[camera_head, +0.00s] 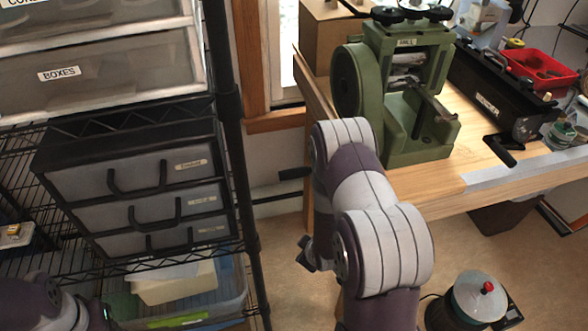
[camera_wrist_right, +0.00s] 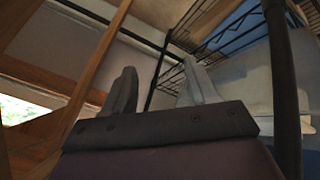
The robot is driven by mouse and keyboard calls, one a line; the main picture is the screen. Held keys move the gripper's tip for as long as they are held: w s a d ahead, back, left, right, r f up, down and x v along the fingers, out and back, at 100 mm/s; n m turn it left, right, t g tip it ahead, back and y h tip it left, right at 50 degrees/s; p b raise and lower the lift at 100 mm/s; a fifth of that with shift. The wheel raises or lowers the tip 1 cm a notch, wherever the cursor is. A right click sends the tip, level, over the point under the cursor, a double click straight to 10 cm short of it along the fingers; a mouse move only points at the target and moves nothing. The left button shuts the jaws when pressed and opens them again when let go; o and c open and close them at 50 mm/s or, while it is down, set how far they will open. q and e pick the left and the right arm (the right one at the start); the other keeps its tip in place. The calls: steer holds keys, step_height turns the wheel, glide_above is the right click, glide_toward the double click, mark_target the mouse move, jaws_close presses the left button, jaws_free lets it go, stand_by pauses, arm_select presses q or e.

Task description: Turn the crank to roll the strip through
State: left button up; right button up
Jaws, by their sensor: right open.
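In the right wrist view my right gripper (camera_wrist_right: 158,90) is open and empty, below the bench top and apart from the mill. My left gripper is not visible.
A wire shelf holds a black drawer unit (camera_head: 140,185) and clear bins at left. A black machine (camera_head: 490,85) and a red tray (camera_head: 540,75) stand right of the mill. A pot-like device (camera_head: 475,300) is at bottom right. Open floor lies between shelf and bench.

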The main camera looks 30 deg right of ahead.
steer(key=w+d+n+t, duration=0.1)
steer(key=w+n+t, duration=0.2)
steer(key=n+t+h, duration=0.3)
steer(key=n+t, duration=0.4)
steer(key=t, duration=0.1)
glide_toward(294, 169)
steer(key=f+b+x, duration=0.1)
steer(key=x, duration=1.1)
steer(key=shift+d+f, duration=0.15)
steer(key=shift+f, duration=0.1)
steer(key=shift+s, duration=0.1)
jaws_close()
steer(key=shift+s+f, duration=0.1)
